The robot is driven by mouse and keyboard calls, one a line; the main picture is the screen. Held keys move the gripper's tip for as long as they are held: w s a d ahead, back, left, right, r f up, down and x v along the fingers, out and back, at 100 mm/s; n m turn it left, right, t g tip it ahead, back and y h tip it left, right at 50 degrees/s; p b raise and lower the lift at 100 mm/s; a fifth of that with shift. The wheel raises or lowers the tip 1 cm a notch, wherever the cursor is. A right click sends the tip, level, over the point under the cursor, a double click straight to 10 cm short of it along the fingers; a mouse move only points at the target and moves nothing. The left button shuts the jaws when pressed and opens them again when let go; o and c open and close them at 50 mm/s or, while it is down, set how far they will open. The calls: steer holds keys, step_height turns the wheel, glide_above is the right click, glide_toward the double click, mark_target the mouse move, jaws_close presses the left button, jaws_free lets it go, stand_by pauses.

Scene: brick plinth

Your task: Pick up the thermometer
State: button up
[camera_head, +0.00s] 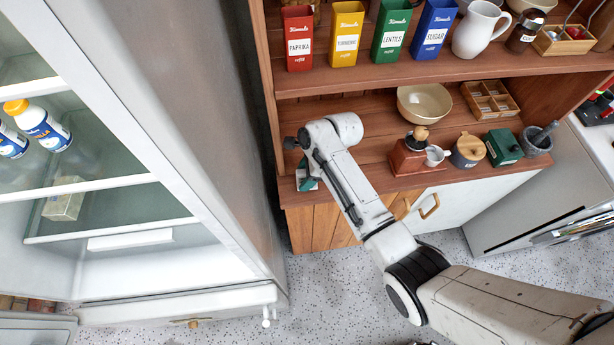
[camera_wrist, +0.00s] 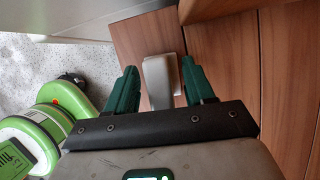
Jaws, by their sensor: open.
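A pale grey-white object (camera_wrist: 157,85), which looks like the thermometer, stands on the brown wooden surface (camera_wrist: 140,35) in the wrist view. My gripper (camera_wrist: 160,75) is open, with one green finger on each side of this object. A small gap shows on the left side; the right finger is very close, and I cannot tell if it touches. In the head view my gripper (camera_head: 306,180) is at the left end of the lower wooden shelf. My wrist hides the thermometer there.
A grey fridge side (camera_head: 215,130) stands close to the left of the shelf. A coffee grinder (camera_head: 409,155), a bowl (camera_head: 424,103) and a wooden-lidded jar (camera_head: 468,151) stand to the right. The upper shelf (camera_head: 345,75) overhangs behind. The shelf between gripper and grinder is mostly clear.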

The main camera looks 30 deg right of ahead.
steer(key=shift+a+f, duration=0.15)
steer(key=shift+f, duration=0.15)
jaws_close()
stand_by(0.4)
